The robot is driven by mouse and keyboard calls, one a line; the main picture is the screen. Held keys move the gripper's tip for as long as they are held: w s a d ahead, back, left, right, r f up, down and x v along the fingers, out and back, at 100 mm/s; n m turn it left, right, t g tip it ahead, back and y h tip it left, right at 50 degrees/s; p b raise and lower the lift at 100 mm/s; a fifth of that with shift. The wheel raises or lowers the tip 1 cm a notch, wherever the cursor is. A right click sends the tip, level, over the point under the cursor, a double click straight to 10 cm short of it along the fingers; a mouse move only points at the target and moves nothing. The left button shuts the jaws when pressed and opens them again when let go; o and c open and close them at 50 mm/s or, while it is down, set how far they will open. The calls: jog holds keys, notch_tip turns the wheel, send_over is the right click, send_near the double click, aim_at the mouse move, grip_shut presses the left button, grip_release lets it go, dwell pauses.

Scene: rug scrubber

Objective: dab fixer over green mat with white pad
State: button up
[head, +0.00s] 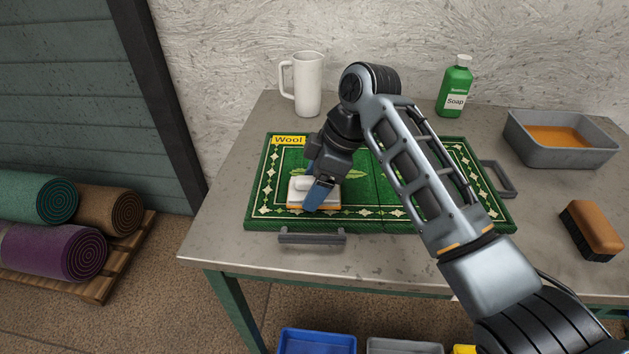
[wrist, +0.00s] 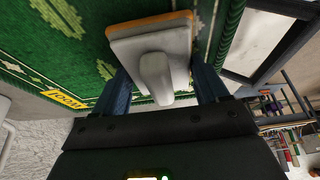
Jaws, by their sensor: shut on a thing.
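The green mat (head: 400,207) lies flat on the table, with a cream and yellow border pattern and a yellow "Wool" label at its far left corner. The white pad (head: 297,192) has a white back with a raised grip and an orange underside. It is at the mat's near left part, seemingly against the mat's surface. My gripper (head: 318,193) is shut on the pad's grip from above. In the wrist view the white pad (wrist: 178,45) shows between the two blue fingers, over the green mat (wrist: 60,50). The orange face is mostly hidden.
A grey tray of orange liquid (head: 555,136) stands at the back right, with a brown brush (head: 591,230) in front of it. A green soap bottle (head: 455,88) and a white jug (head: 304,85) stand behind the mat. Grey handles (head: 312,237) lie by the mat's edges.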

jog(key=shift+f, duration=0.1)
notch_tip(320, 180, up, 5)
jog(key=p, duration=0.4)
jog(key=shift+f, duration=0.15)
